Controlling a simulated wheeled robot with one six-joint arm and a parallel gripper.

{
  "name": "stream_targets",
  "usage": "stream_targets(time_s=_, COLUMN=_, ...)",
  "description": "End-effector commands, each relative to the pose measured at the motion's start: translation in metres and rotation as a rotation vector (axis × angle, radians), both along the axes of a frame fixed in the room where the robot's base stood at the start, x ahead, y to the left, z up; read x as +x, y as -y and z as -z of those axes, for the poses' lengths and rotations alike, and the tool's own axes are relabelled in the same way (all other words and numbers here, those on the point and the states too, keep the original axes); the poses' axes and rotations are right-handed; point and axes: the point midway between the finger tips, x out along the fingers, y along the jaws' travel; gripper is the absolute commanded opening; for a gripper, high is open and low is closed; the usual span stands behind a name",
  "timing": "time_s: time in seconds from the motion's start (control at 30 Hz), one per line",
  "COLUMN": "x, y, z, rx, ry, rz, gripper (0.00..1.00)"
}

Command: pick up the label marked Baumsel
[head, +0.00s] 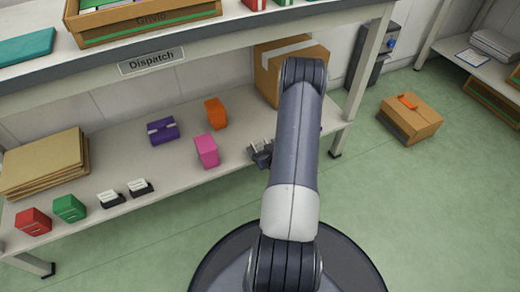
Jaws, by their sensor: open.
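Two small white labels in dark holders, a left one (109,197) and a right one (139,185), stand on the lower shelf near its front edge. Their writing is too small to read, so I cannot tell which, if either, is marked Baumsel. My gripper (253,152) is open beside the front edge of the lower shelf, well to the right of both labels and right of the pink box. Nothing shows between its fingers. My arm hides part of the shelf's right end.
The lower shelf (190,187) also holds red (33,222), green (69,209), purple (163,131), orange (215,113) and pink (206,151) boxes, stacked cardboard (45,165) and a carton (268,72). The upper shelf, with a Dispatch sign (152,63), overhangs it. Another carton (410,118) is on the floor.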

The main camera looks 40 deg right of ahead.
Motion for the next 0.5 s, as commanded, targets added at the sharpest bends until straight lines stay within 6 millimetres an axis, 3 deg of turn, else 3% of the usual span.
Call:
stream_targets(time_s=0.13, x=0.0134, y=0.0033, z=0.0069, rx=0.0, ry=0.0, rz=0.0, gripper=0.82)
stream_targets(time_s=0.37, x=0.0147, y=0.0038, z=0.006, rx=0.001, ry=0.0, rz=0.0, gripper=0.82)
stream_targets(time_s=0.5, x=0.0146, y=0.0038, z=0.0059, rx=0.001, ry=0.0, rz=0.0, gripper=0.72)
